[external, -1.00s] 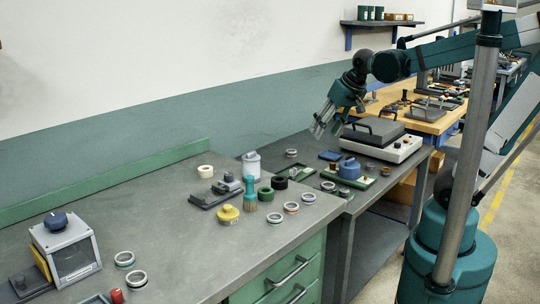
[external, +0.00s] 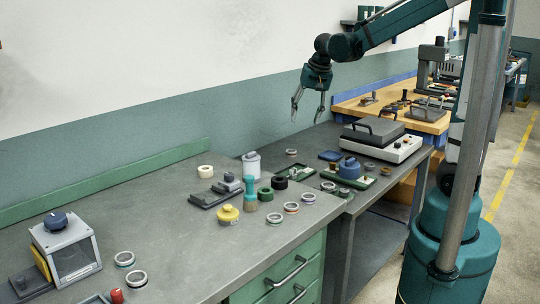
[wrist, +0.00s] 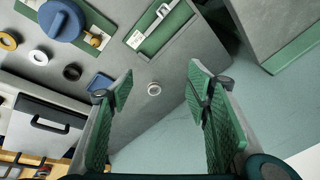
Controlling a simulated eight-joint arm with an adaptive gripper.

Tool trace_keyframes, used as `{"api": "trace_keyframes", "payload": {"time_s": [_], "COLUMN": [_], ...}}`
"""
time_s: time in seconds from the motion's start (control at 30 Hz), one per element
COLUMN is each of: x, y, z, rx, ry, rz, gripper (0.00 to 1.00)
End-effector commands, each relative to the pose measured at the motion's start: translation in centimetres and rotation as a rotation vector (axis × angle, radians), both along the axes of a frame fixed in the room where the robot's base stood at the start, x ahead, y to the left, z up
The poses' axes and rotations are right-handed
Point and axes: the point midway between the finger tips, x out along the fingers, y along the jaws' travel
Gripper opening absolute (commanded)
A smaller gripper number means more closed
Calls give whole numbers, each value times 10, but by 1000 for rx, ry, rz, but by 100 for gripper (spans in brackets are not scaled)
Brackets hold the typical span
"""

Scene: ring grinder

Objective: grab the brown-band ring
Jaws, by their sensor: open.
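My gripper (external: 308,108) is open and empty, fingers pointing down, high above the back of the far grey bench in the external view. In the wrist view my gripper (wrist: 160,85) has its green finger pads wide apart. A small pale ring (wrist: 153,88) shows between them, well below; it seems to be the ring (external: 291,152) near the wall. A dark brownish ring (wrist: 72,72) and a pale ring (wrist: 38,57) lie left of it in the wrist view. I cannot tell for sure which ring has the brown band.
A blue dish (wrist: 101,82) lies near the grey-lidded machine (external: 382,137). Several rings, including one ring (external: 291,208), lie on the near bench beside a white canister (external: 251,164).

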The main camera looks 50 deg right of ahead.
Motion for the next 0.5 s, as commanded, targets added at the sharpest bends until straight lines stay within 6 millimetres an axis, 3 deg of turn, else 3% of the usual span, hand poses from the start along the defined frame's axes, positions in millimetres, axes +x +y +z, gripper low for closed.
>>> {"api": "trace_keyframes", "payload": {"time_s": [0.5], "x": [71], "y": [-43], "z": [-23], "rx": [68], "ry": [85], "rz": [-246], "gripper": [49]}}
